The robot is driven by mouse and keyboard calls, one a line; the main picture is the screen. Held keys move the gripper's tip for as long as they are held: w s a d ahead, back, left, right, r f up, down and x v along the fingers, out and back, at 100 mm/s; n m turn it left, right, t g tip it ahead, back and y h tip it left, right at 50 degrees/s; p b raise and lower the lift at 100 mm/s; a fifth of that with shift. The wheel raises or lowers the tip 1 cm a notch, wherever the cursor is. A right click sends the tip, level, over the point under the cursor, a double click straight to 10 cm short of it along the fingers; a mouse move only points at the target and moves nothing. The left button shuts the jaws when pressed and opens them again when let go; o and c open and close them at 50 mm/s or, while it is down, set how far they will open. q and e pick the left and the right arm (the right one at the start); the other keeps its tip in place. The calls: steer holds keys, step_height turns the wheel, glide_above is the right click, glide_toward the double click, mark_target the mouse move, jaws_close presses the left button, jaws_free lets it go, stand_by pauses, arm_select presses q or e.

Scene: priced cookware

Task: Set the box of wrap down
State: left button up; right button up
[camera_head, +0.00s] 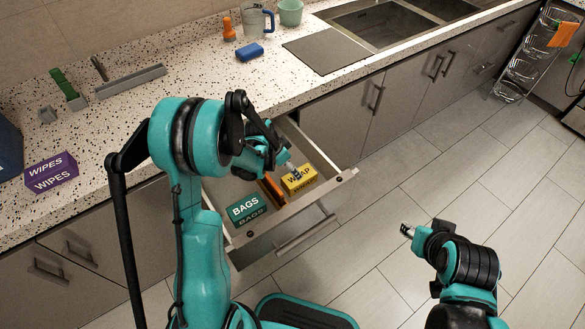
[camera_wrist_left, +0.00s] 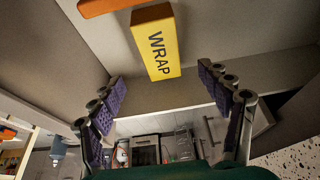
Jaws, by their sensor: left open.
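The yellow box of wrap (camera_head: 301,177) lies in an open drawer (camera_head: 238,240), in its right part. It also shows in the left wrist view (camera_wrist_left: 158,48), resting on the drawer floor, clear of the fingers. My left gripper (camera_head: 292,170) is above the drawer, by the box. In the left wrist view its two fingers (camera_wrist_left: 170,110) are spread wide apart with nothing between them. My right gripper (camera_head: 407,231) is over the floor to the right, away from the drawer; its jaws are too small to judge.
A teal BAGS box (camera_head: 246,207) is in the drawer's left part. An orange item (camera_head: 273,188) lies between the boxes. A purple WIPES box (camera_head: 51,173) stands on the speckled counter (camera_head: 200,75).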

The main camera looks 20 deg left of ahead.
arm_select(q)
steer(key=s+d+r+n+t+y, duration=0.2)
steer(key=s+r+n, duration=0.3)
steer(key=s+r, duration=1.1)
steer(key=s+r+n+t, duration=0.1)
steer(key=s+r+n, duration=0.1)
steer(key=s, duration=0.4)
steer(key=shift+s+d+r+n+t+y, duration=0.2)
steer(key=shift+r+n+t+y, duration=0.15)
steer(key=shift+r, duration=0.4)
